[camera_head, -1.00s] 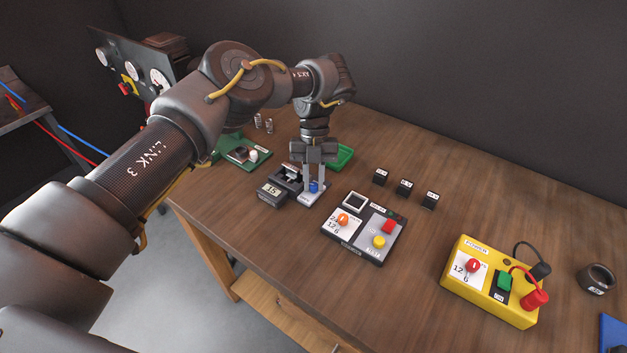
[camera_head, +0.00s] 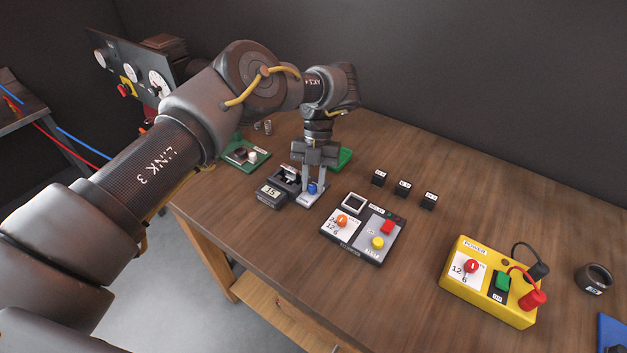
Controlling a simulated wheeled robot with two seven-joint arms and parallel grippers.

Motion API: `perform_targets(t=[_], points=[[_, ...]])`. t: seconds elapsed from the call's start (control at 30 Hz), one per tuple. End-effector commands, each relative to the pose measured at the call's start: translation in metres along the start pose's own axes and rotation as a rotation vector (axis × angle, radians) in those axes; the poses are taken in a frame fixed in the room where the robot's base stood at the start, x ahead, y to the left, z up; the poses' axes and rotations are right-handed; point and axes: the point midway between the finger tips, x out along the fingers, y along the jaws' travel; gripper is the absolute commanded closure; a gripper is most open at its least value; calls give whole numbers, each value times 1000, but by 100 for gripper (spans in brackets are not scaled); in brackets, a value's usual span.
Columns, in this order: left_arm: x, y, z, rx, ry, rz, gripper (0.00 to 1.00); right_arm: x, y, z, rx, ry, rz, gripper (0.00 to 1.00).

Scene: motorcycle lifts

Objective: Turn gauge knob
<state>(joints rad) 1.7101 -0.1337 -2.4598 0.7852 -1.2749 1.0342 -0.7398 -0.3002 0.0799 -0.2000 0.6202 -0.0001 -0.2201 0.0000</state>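A small dark gauge (camera_head: 271,194) with a display reading about 15 stands near the table's left front edge. Beside its display is a light plate with a blue knob (camera_head: 313,188). My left gripper (camera_head: 313,192) points down over this plate, its two fingers on either side of the blue knob. The fingers hide part of the knob, and whether they touch it is too small to tell. My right gripper is not in view.
A grey box with orange, red and yellow controls (camera_head: 361,228) sits just right of the gripper. Further right are a yellow power box (camera_head: 490,281) and a black ring (camera_head: 594,278). Small black blocks (camera_head: 403,188) stand behind. A green tray (camera_head: 341,159) lies behind the gripper.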

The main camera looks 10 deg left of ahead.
Motion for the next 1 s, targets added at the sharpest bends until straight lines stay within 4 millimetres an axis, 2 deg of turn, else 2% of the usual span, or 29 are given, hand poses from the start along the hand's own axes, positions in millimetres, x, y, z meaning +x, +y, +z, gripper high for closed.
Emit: perform_targets(t=[0.03,0.13,0.67,0.83,1.0], points=[[0,0,0,0,0,0,69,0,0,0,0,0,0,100],[0,0,0,-1,0,1,57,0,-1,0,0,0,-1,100],[0,5,0,-11,-1,4,57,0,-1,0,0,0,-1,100],[-13,9,-3,-18,-3,2,57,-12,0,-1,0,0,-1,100],[-37,16,-11,-30,-4,-4,57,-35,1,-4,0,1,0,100]])
